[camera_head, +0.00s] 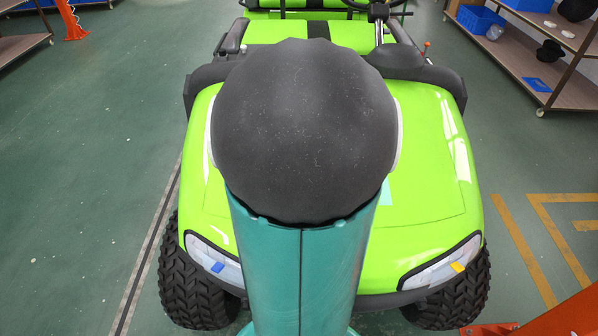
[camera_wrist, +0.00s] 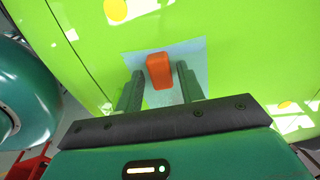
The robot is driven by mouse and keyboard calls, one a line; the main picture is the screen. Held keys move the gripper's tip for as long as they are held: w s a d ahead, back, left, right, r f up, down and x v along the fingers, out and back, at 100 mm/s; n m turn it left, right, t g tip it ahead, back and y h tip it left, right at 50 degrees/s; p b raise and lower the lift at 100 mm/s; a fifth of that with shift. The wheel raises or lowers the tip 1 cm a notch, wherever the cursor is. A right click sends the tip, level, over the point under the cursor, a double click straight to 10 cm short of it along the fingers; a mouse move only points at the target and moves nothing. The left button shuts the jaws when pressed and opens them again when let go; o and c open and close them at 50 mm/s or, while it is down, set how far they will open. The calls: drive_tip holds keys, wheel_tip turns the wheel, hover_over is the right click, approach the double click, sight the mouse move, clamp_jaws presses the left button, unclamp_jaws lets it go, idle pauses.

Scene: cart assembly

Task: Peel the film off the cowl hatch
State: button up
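The bright green cowl (camera_head: 425,150) of the cart fills the middle of the head view, with a thin hatch seam on its right side. In the wrist view the green surface (camera_wrist: 255,65) carries a pale blue film patch (camera_wrist: 193,52) with an orange tab (camera_wrist: 159,72) standing on it. My gripper (camera_wrist: 160,69) is open, its two dark fingers on either side of the tab with a small gap at each side. Whether the fingertips touch the film cannot be told. In the head view my arm hides the gripper and tab; only a sliver of film (camera_head: 386,192) shows.
The left headlight (camera_head: 212,262) bears a blue tab and the right headlight (camera_head: 440,270) a yellow one. Black tyres (camera_head: 190,285) stand below. A shelf with blue bins (camera_head: 481,19) is at the top right. The green floor (camera_head: 90,150) at left is clear.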

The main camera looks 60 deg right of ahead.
drive_tip(key=shift+f, duration=0.25)
clamp_jaws()
drive_tip(key=shift+d+r, duration=0.2)
drive_tip(key=shift+r, duration=2)
drive_tip(key=shift+s, duration=0.1)
drive_tip(key=s+d+r, duration=0.2)
drive_tip(key=s+r, duration=0.1)
drive_tip(key=s, duration=0.3)
drive_tip(key=shift+d, duration=0.15)
drive_tip(key=s+d+r, duration=0.2)
drive_tip(key=s+r, duration=0.1)
drive_tip(key=s, duration=0.3)
drive_tip(key=shift+d, duration=0.2)
drive_tip(key=shift+s, duration=0.15)
